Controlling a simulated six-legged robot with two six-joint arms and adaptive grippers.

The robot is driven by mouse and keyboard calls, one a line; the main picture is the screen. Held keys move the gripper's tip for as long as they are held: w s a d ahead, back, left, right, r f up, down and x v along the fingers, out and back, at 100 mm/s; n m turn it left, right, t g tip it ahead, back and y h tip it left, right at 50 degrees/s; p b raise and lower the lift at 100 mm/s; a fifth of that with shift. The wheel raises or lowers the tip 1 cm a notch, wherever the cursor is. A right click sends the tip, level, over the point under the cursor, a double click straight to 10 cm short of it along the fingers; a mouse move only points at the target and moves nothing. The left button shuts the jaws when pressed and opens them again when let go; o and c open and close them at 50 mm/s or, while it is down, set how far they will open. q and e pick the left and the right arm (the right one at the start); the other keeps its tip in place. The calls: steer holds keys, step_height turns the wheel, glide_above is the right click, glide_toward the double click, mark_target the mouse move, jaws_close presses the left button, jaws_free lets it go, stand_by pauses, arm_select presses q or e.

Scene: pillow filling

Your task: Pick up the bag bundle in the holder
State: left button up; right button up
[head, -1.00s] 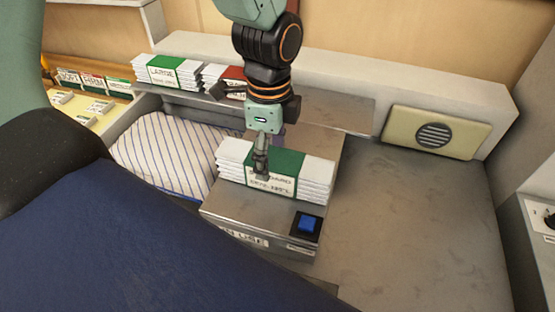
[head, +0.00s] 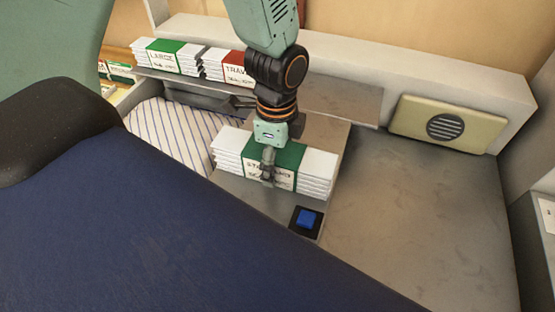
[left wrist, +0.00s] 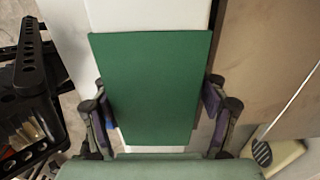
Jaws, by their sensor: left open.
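The bag bundle (head: 315,173) is a stack of white folded bags with a green band and a white label. It lies flat on the grey metal holder (head: 238,189). My left gripper (head: 268,167) points down over the middle of the bundle, with one finger in front of the label. In the left wrist view the green band (left wrist: 150,85) fills the space between the open fingers, one on each side. Whether they touch the bundle cannot be told. The far finger is hidden in the head view. My right gripper is not in view.
A blue button (head: 307,219) sits on the holder in front of the bundle. Behind, a shelf (head: 340,106) carries bundles labelled LARGE (head: 165,55) and TRAVEL (head: 230,67). A striped pillow (head: 170,125) lies to the left. The grey counter (head: 420,210) on the right is clear.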

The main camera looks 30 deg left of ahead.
arm_select(q)
steer(key=shift+f, duration=0.25)
steer(key=shift+s+a+r, duration=0.15)
steer(key=shift+s+r, duration=0.05)
steer(key=shift+s, duration=0.25)
steer(key=shift+c, duration=0.4)
steer(key=shift+w+f, duration=0.15)
steer(key=shift+w, duration=0.25)
steer(key=c, duration=0.4)
steer(key=shift+s, duration=0.25)
steer(key=c, duration=0.6)
steer(key=shift+c, duration=1)
steer(key=shift+w, duration=0.2)
